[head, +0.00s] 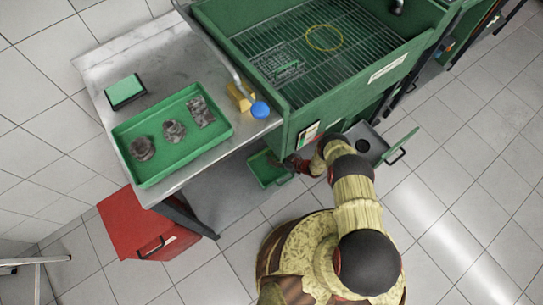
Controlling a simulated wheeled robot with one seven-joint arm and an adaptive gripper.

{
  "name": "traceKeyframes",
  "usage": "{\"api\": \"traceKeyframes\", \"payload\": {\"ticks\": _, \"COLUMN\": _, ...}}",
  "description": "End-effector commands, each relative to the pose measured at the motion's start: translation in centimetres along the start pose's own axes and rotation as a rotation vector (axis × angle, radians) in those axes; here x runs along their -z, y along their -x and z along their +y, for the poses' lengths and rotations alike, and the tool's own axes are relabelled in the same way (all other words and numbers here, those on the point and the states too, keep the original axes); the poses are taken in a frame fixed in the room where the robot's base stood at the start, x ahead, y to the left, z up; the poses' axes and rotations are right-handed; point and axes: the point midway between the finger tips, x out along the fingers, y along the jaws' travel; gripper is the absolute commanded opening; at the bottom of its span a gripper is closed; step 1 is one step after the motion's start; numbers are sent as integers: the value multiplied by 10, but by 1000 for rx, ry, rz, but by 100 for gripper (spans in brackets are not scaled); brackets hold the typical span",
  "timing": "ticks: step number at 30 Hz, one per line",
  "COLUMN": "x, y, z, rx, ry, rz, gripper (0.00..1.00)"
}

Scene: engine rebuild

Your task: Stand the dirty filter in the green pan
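A large green pan (158,179) lies on the metal table with three grimy grey-brown parts in it: a lump (142,148) at left, a lump (174,131) in the middle and a blocky piece (200,110) at right. A smaller, lower green pan (266,179) shows beside the table's edge. My gripper (291,165) is small and dark at that pan's right edge; its fingers are too small to tell open from shut. I cannot tell which grimy part is the dirty filter, or whether my gripper holds anything.
A green parts washer (292,112) with a grate and yellow ring (323,38) stands behind. An open drawer (378,146) holds a dark round thing (362,145). A red cabinet (125,225) stands below the table. A blue knob (260,110) is near the table edge.

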Motion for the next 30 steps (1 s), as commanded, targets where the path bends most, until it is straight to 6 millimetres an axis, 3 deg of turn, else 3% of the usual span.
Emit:
{"api": "traceKeyframes", "payload": {"ticks": 10, "x": 0, "y": 0, "z": 0, "rx": 0, "ry": 0, "rz": 0, "gripper": 57}}
{"api": "traceKeyframes", "payload": {"ticks": 22, "x": 3, "y": 1, "z": 0, "rx": 0, "ry": -1, "rz": 0, "gripper": 57}}
{"api": "traceKeyframes", "payload": {"ticks": 30, "x": 5, "y": 49, "z": 1, "rx": -4, "ry": -4, "rz": -1, "gripper": 57}}
